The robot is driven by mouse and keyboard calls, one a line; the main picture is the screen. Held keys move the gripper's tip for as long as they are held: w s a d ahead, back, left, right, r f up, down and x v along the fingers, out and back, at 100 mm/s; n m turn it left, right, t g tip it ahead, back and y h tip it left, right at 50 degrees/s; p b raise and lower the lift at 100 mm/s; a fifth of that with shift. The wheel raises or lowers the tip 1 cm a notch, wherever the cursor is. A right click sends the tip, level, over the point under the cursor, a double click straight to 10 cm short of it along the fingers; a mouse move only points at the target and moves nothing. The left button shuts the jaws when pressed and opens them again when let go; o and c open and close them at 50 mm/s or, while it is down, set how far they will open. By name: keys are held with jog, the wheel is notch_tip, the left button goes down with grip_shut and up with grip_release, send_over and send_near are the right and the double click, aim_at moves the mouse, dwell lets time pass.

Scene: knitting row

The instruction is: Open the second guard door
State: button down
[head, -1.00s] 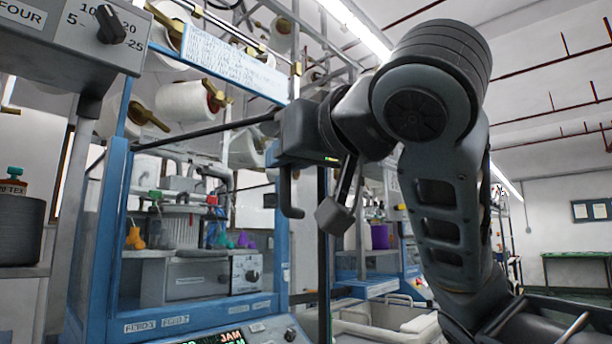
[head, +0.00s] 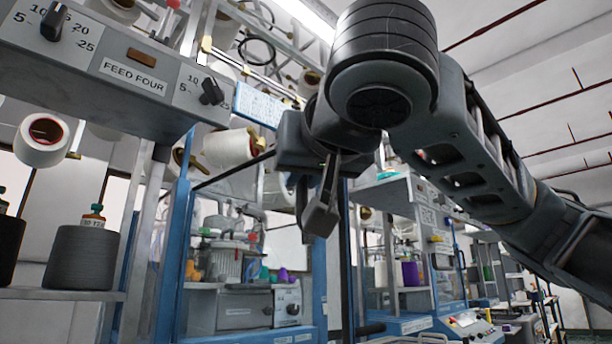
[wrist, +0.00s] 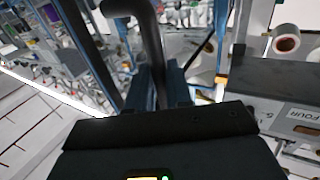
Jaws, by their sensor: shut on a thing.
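The guard door is clear with a thin dark frame; its dark upright edge (head: 346,275) shows in the head view, below and right of my gripper (head: 318,212). Its dark top bar (head: 232,170) slants up from the left towards my gripper. The door seems to stand out from the blue machine frame (head: 320,270), but its exact angle is hard to tell. In the wrist view, a dark bent handle (wrist: 150,40) runs between the two fingers of my gripper (wrist: 158,85), which is shut on it. The grasp is partly hidden by my wrist in the head view.
A grey control box (head: 135,75) marked FEED FOUR overhangs at the upper left. Dark yarn cones (head: 82,258) stand on a shelf below it. Another machine (head: 415,215) stands at the right. Open aisle lies further right.

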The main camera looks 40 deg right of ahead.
jog(key=shift+w+a+r, duration=0.1)
jog(key=shift+w+r, duration=0.1)
jog(key=c, duration=1.2)
grip_release()
jog(key=shift+w+f, duration=0.15)
jog(key=shift+o, duration=0.2)
